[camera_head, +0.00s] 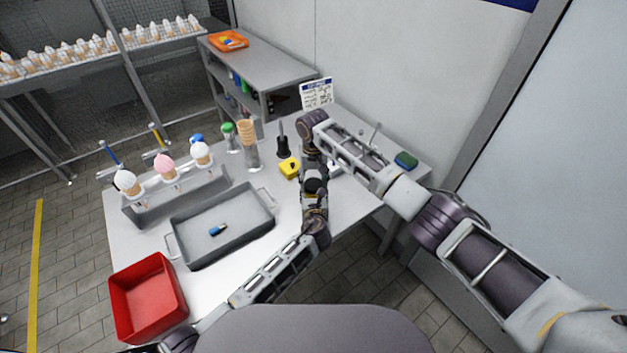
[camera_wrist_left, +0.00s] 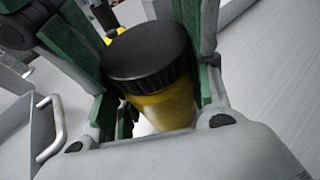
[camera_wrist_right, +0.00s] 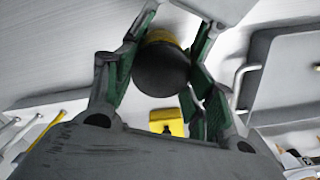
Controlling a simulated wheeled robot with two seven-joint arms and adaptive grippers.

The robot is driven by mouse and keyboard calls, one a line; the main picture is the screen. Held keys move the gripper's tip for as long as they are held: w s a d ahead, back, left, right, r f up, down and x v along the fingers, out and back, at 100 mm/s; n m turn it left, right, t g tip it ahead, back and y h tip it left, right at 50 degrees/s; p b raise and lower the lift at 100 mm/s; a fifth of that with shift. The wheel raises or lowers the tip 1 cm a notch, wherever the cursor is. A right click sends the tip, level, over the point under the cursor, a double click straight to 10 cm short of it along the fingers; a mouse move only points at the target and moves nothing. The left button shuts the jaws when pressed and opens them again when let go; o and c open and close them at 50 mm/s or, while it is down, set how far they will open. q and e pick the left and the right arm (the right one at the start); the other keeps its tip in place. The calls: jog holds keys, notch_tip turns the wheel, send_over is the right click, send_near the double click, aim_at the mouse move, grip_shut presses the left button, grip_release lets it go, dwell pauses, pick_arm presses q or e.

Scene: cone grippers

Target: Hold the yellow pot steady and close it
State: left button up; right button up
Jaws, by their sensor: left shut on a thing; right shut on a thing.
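The yellow pot (camera_wrist_left: 168,108) carries a round black lid (camera_wrist_left: 148,60) on its mouth. I cannot tell how tightly the lid sits. In the left wrist view the green-padded fingers of my left gripper (camera_head: 315,203) are shut on the pot's sides. My right gripper (camera_head: 312,168) comes from the opposite side, its fingers shut around the black lid. In the right wrist view the lid (camera_wrist_right: 160,72) faces the camera, with the pot's yellow body (camera_wrist_right: 162,37) behind it. In the head view the grippers largely hide the pot.
A yellow block (camera_head: 289,170) and a black stand (camera_head: 283,148) are close left of the grippers. A grey tray (camera_head: 178,247) holds a small blue-yellow item. A red bin (camera_head: 118,300), cone rack (camera_head: 150,208) and green-blue sponge (camera_head: 406,160) are on the table (camera_head: 345,208).

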jog(key=shift+o, duration=0.4)
jog(key=shift+s+d+f, duration=0.15)
jog(key=shift+f, duration=0.35)
jog(key=o, duration=0.7)
jog(key=shift+c, duration=0.2)
jog(key=shift+r, duration=0.25)
jog(key=shift+r, duration=2.3)
